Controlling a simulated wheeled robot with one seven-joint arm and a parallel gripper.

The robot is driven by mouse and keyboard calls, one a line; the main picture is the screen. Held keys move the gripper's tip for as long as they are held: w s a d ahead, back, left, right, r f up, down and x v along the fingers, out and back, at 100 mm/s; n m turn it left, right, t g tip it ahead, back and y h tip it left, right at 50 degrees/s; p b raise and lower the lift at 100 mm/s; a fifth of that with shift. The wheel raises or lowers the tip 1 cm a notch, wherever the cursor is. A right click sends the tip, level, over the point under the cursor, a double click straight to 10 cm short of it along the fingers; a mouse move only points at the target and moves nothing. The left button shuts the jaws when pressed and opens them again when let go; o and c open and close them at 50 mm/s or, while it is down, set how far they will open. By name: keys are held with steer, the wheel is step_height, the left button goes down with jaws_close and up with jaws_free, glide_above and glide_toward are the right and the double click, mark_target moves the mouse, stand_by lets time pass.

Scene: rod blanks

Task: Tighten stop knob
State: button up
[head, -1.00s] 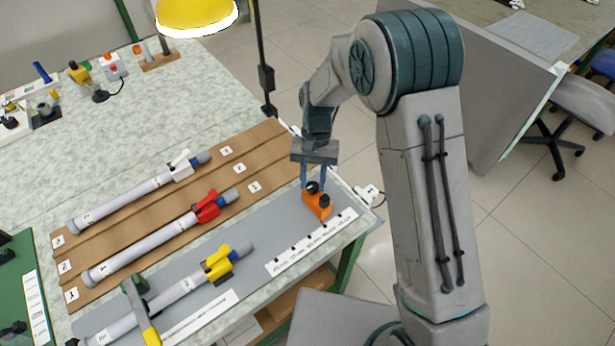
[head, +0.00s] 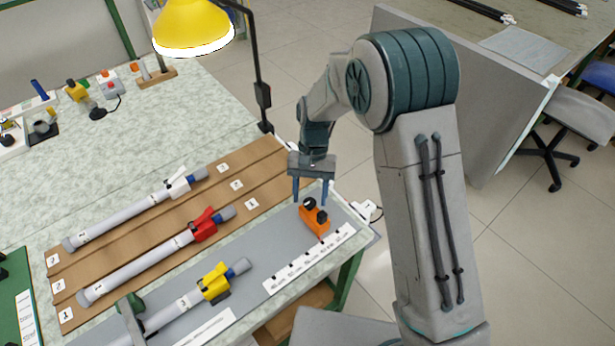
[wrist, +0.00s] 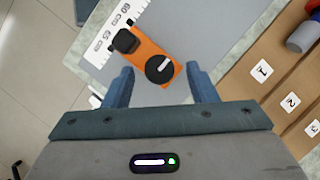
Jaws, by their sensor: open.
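The orange stop block (head: 315,220) sits on the grey strip beside the white ruler scale (head: 309,258). In the wrist view the block (wrist: 148,50) carries a round black knob (wrist: 160,69) with a white line across its top, and a squarer black piece (wrist: 126,41) at its other end. The round knob also shows in the head view (head: 309,204). My gripper (head: 310,203) is open above the block. In the wrist view its two fingers (wrist: 161,87) stand apart on either side of the knob's end, with nothing between them gripped.
Rods with white, red (head: 203,225) and yellow (head: 215,282) clamps lie left of the block, two on the brown grooved board (head: 262,180). A yellow lamp (head: 192,25) hangs at the back. The bench's right edge is close to the block.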

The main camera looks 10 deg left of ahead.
steer(key=v, duration=1.3)
steer(key=shift+r+b, duration=0.2)
steer(key=shift+b, duration=0.15)
